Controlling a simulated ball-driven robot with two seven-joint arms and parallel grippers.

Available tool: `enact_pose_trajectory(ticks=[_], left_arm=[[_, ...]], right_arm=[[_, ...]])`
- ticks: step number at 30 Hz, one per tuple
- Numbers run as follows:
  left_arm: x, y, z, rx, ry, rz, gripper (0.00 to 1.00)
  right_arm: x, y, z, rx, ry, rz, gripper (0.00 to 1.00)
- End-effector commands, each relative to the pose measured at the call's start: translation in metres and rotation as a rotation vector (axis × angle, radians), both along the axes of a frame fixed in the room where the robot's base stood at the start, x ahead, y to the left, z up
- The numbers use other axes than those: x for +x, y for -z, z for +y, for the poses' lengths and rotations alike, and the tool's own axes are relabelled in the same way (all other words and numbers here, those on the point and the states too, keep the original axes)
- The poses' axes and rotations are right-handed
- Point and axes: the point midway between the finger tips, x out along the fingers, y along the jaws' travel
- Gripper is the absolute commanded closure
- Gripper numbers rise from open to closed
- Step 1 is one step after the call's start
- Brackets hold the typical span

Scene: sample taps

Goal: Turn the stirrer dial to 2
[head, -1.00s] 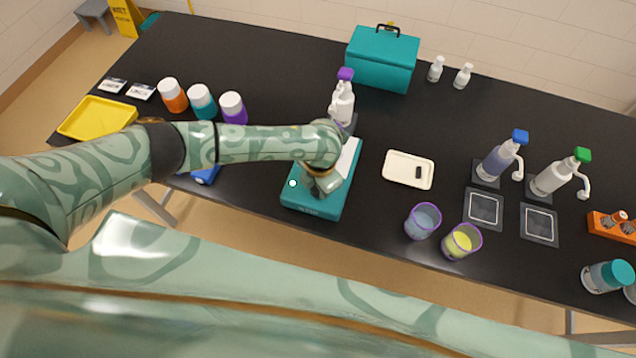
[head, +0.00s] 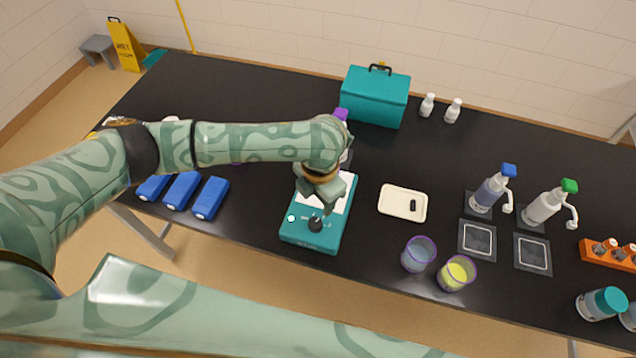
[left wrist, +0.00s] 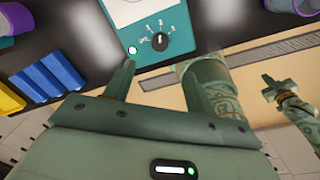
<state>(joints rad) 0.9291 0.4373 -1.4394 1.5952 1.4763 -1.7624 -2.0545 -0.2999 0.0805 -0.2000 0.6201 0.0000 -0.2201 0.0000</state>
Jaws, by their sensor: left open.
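The stirrer is a teal box (head: 310,237) with a pale top plate. Its black dial (head: 316,224) is at the near end, with a small pale light beside it. In the left wrist view the dial (left wrist: 158,42) has white marks around its far side; I cannot read its setting. My left gripper (head: 326,203) is above the stirrer, just behind the dial in the head view. In the left wrist view the gripper (left wrist: 157,64) has its fingers apart, with nothing between them. A green patterned arm part at the right of that view may be my right gripper (left wrist: 272,90); its jaws are unclear.
Several blue blocks (head: 182,190) lie left of the stirrer. A cream tray (head: 390,207) with a small black bar lies to the right, with two cups (head: 418,254) nearer the front edge. A teal case (head: 375,97) stands behind. Pump bottles (head: 490,192) stand farther right.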

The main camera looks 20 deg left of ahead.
Motion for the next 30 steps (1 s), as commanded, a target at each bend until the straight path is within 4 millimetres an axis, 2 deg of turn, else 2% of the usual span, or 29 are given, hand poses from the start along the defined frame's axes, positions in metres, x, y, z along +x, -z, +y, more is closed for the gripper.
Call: enact_pose_trajectory(ticks=[3,7,25,28,30], left_arm=[[0.0,-0.021,-0.001,0.001,0.002,-0.003,0.45],[-0.001,-0.032,-0.001,0.0,0.001,-0.001,0.45],[-0.002,-0.034,-0.002,-0.001,-0.001,0.0,0.45],[-0.009,-0.031,-0.015,-0.04,-0.044,-0.01,0.45],[-0.022,-0.028,-0.036,-0.113,-0.136,-0.031,0.45]], right_arm=[[0.0,-0.005,0.0,0.0,0.0,0.0,1.0],[0.0,-0.006,0.0,0.0,0.0,-0.001,1.0],[0.0,-0.006,0.0,0.0,0.0,0.0,1.0],[0.0,-0.006,0.0,0.0,0.0,-0.001,1.0],[0.0,-0.006,0.0,0.0,0.0,-0.001,1.0]])
